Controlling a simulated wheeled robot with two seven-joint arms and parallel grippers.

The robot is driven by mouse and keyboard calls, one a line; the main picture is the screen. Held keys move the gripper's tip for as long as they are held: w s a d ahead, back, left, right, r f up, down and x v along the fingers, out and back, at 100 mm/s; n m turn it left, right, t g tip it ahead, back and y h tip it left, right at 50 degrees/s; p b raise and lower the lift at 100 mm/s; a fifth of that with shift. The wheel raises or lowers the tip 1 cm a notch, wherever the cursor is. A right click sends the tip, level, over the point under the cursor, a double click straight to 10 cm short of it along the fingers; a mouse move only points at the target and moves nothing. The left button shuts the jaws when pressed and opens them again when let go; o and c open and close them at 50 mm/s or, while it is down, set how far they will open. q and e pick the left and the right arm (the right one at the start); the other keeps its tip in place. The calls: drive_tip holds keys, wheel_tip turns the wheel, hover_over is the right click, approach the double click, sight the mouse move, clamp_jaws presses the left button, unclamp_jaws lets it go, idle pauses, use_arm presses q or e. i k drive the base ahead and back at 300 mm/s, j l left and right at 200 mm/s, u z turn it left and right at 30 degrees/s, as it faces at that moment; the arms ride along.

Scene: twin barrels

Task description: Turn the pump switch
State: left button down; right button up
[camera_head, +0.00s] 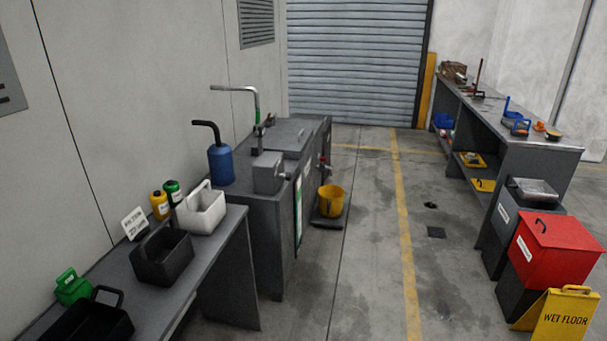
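A blue canister (221,163) with a black bent handle stands on the workstation's left side. Neither of my grippers shows in the view.
A bench (222,250) with black and white caddies runs along the left wall. A yellow bucket (331,200) sits by the workstation. A yellow wet floor sign (562,318) and red bin (548,255) stand at right.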

sight(288, 176)
drive_tip(key=i+l+u, duration=0.25)
drive_tip(key=i+l, duration=0.15)
drive_tip(key=i, duration=0.55)
drive_tip(key=i+l+u, duration=0.2)
drive_tip(key=i+l, duration=0.4)
drive_tip(key=i, duration=0.3)
drive_tip(key=i+l+u, duration=0.25)
drive_tip(key=i+l, duration=0.5)
drive_tip(key=i, duration=0.1)
